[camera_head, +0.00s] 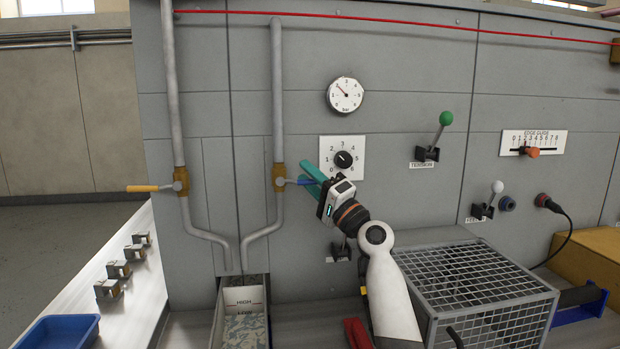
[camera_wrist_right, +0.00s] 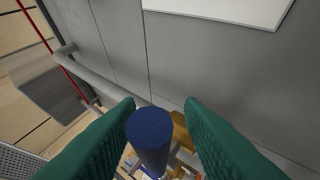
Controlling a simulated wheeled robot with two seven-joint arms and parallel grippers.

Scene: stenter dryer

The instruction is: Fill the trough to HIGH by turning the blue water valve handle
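The blue valve handle (camera_head: 300,182) sticks out to the right from a brass valve (camera_head: 279,178) on the right-hand pipe. My right gripper (camera_head: 308,176) has its teal fingers around the handle. In the right wrist view the blue handle (camera_wrist_right: 150,140) stands between the two fingers (camera_wrist_right: 160,108), close to the left one, with a clear gap to the right one. The gripper is open. The trough (camera_head: 262,296) stands below the pipe outlets, with HIGH and LOW marks on its inner wall. A mottled surface shows at or below the LOW mark. My left gripper is out of view.
An orange valve handle (camera_head: 143,188) points left on the left-hand pipe. A pressure gauge (camera_head: 344,95) and a dial panel (camera_head: 355,145) are on the wall close to the gripper. A wire cage (camera_head: 480,280) stands at lower right. A blue tray (camera_head: 58,331) lies at lower left.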

